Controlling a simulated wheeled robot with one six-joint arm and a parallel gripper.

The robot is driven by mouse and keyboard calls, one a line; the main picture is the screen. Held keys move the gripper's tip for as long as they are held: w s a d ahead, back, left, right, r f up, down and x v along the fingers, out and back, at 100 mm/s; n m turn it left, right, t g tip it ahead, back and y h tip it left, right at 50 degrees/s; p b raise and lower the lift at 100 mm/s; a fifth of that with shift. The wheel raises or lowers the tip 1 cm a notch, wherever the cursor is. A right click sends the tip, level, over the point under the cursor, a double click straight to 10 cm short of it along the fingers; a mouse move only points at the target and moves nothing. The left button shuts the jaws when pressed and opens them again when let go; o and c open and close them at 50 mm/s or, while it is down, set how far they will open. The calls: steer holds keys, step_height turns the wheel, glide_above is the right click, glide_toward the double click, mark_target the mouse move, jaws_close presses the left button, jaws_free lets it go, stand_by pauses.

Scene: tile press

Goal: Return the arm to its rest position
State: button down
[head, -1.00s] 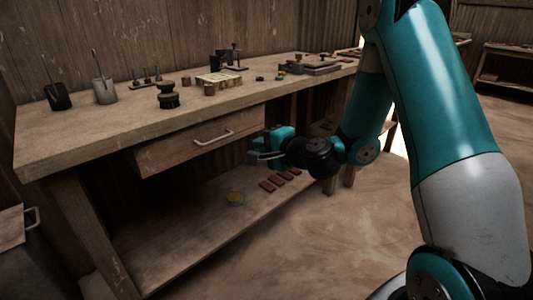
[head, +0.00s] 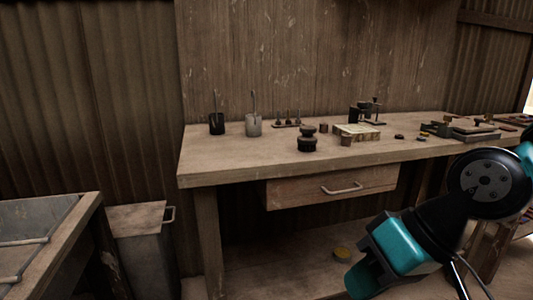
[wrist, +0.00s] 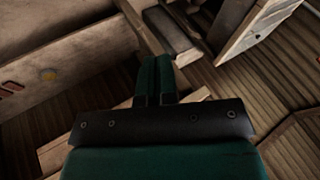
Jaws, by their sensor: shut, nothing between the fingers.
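My gripper shows in the wrist view (wrist: 155,75), its two green fingers close together and shut with nothing between them. In the head view my arm is folded at the lower right, in front of the workbench. The gripper's teal body (head: 390,258) points down and to the left there, and its fingertips are not clear. It touches nothing that I can see.
The workbench (head: 230,165) holds two cups with tools (head: 254,126), a dark stacked piece (head: 307,140), a light block (head: 357,131) and a small press (head: 372,112). Its drawer (head: 330,186) is below. A bin (head: 145,245) and sink (head: 35,235) stand left.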

steer(key=s+d+r+n+g+h, duration=0.1)
steer(key=s+d+n+h, duration=0.1)
steer(key=s, duration=0.4)
step_height(320, 180, up, 22)
steer(key=p, duration=2.2)
steer(key=shift+d+g+h, duration=0.25)
steer(key=shift+g+h, duration=0.05)
steer(key=shift+s, duration=0.1)
